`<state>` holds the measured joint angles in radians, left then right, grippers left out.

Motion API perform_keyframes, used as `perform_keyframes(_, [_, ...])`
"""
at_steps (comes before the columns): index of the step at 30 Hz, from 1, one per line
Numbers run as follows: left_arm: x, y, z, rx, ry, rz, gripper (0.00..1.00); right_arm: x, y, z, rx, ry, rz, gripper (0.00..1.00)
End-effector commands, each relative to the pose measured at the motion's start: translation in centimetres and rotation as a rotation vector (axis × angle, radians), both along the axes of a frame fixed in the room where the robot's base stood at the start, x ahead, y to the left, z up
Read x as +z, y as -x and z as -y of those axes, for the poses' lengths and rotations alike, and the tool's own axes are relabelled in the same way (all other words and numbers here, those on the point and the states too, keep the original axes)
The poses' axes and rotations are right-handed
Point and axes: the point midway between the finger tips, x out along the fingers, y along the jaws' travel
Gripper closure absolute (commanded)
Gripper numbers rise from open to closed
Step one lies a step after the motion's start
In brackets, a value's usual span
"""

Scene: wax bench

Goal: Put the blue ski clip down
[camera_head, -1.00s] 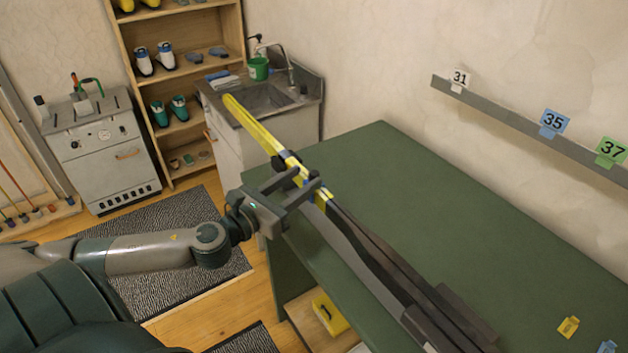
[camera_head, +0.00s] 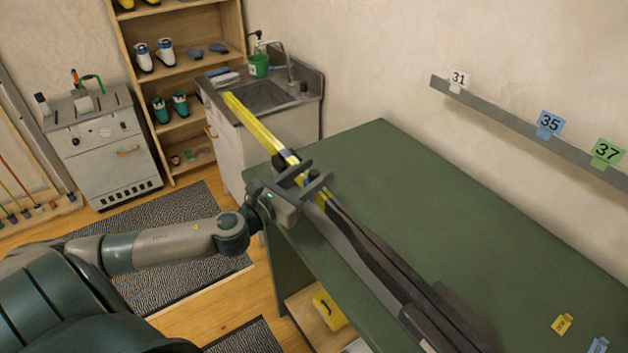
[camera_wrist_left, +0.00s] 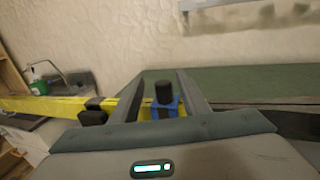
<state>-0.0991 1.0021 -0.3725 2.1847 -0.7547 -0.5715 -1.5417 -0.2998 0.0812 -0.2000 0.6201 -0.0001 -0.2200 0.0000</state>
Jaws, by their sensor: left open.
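The blue ski clip (camera_wrist_left: 166,110) shows in the left wrist view at the yellow part of the skis, between my fingers, with a black knob or post standing in front of it. Whether a finger touches the clip I cannot tell. My right gripper is out of view.
The skis lie along the near edge of the green bench (camera_head: 440,220), yellow end overhanging towards the sink (camera_head: 265,97). Yellow (camera_head: 562,324) and blue (camera_head: 598,345) tags lie at lower right. A rail (camera_head: 520,122) with numbered tags runs along the wall. The bench middle is clear.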

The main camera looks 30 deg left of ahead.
Motion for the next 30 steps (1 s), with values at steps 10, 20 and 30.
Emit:
perform_keyframes(10, [0.3,-3.5,0.9,0.001,0.001,0.001,0.58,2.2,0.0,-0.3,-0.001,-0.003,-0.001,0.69])
perform_keyframes(20, [0.0,-3.9,1.0,0.0,0.0,-0.001,0.58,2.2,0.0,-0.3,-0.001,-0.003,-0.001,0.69])
perform_keyframes(30, [0.0,-3.9,1.0,0.0,0.0,0.0,0.8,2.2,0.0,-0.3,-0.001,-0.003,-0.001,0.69])
